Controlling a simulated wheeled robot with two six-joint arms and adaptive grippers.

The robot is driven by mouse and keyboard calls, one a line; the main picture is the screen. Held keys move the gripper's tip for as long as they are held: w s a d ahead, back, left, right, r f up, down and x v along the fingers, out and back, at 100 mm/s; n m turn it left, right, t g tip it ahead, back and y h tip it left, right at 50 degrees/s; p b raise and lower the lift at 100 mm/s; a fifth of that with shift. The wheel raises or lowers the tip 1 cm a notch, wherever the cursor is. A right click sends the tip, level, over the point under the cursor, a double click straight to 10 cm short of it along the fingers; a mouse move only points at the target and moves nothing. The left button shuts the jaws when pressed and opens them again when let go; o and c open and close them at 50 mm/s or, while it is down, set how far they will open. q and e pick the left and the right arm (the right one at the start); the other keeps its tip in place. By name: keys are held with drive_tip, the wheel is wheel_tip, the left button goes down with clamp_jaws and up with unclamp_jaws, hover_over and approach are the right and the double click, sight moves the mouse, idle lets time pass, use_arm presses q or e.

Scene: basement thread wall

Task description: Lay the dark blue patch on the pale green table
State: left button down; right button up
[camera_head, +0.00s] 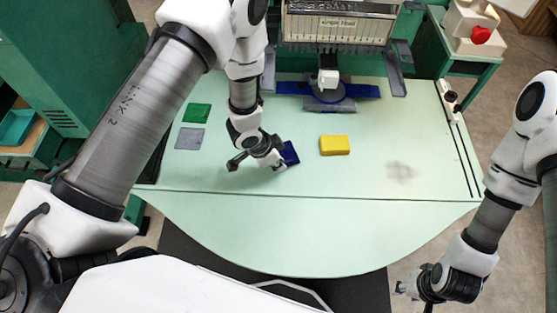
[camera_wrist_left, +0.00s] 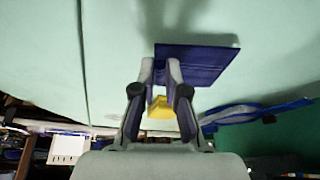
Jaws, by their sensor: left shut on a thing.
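The dark blue patch (camera_head: 290,153) is at the fingertips of my left gripper (camera_head: 280,161), over the pale green table (camera_head: 300,230). In the left wrist view the patch (camera_wrist_left: 205,64) spreads out beyond the fingertips (camera_wrist_left: 160,68), which are shut on its near left edge. The head view hides part of it behind the gripper. A shadow lies beside it; I cannot tell how far it is above the table. My right gripper (camera_head: 420,287) is off the table's front right edge, and its finger opening is unclear.
A yellow block (camera_head: 334,145) lies right of the patch; it also shows between the fingers in the left wrist view (camera_wrist_left: 160,107). Green (camera_head: 197,112) and grey (camera_head: 189,138) patches lie at left. A sewing machine (camera_head: 328,80) stands behind.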

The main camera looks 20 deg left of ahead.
use_arm(q)
drive_tip(key=shift+s, duration=0.2)
drive_tip(key=shift+w+f, duration=0.1)
drive_tip(key=shift+w, duration=0.05)
drive_tip(key=shift+f+b, duration=0.4)
drive_tip(key=shift+f, duration=0.2)
drive_tip(key=c, duration=1.1)
unclamp_jaws()
drive_tip(key=shift+c, duration=0.2)
